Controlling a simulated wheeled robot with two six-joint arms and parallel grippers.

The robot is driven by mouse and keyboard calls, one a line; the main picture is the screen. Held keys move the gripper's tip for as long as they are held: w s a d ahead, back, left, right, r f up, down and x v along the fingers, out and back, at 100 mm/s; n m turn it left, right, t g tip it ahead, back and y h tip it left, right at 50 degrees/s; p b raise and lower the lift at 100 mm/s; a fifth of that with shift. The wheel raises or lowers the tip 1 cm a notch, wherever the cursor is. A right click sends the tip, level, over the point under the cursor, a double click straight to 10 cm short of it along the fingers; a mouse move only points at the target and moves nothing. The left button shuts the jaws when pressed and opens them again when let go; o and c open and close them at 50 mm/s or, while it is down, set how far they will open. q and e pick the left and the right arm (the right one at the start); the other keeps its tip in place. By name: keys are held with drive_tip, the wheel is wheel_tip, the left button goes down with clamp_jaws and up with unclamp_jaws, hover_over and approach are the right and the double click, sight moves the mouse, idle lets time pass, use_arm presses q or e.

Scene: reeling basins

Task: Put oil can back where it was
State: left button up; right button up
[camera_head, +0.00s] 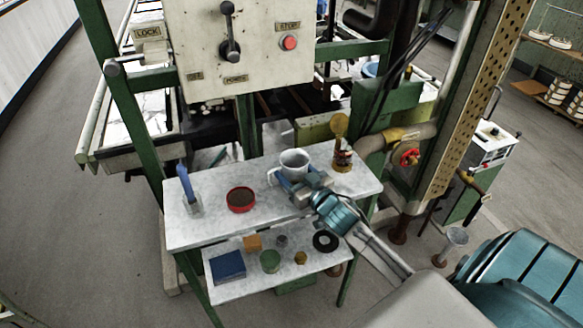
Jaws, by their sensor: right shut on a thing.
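A white mug-like vessel (294,160) with a round open top is at the back middle of the upper shelf. My right gripper (291,183) reaches in from the lower right and is shut at the vessel's near side; its jaws partly hide the vessel's lower part. I cannot tell whether the vessel is lifted off the shelf. A brown and amber can-like item (342,158) with a gold round top stands at the shelf's right end, apart from my gripper. It may be the oil can, but I cannot be sure. My left gripper is not in view.
The upper shelf (215,228) also holds a red round tin (240,199) and a blue-handled tool in a holder (185,190). The lower shelf holds a blue box (228,266), a green tin (270,261) and a black ring (325,241). A control box (205,50) overhangs behind.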

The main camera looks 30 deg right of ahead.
drive_tip(key=shift+w+a+r, duration=0.1)
drive_tip(key=shift+w+r, duration=0.05)
drive_tip(key=shift+w, duration=0.45)
drive_tip(key=shift+f+p, duration=0.35)
drive_tip(key=shift+p, duration=0.1)
drive_tip(key=shift+f, duration=0.15)
drive_tip(key=o, duration=1.2)
drive_tip(key=shift+s, duration=0.1)
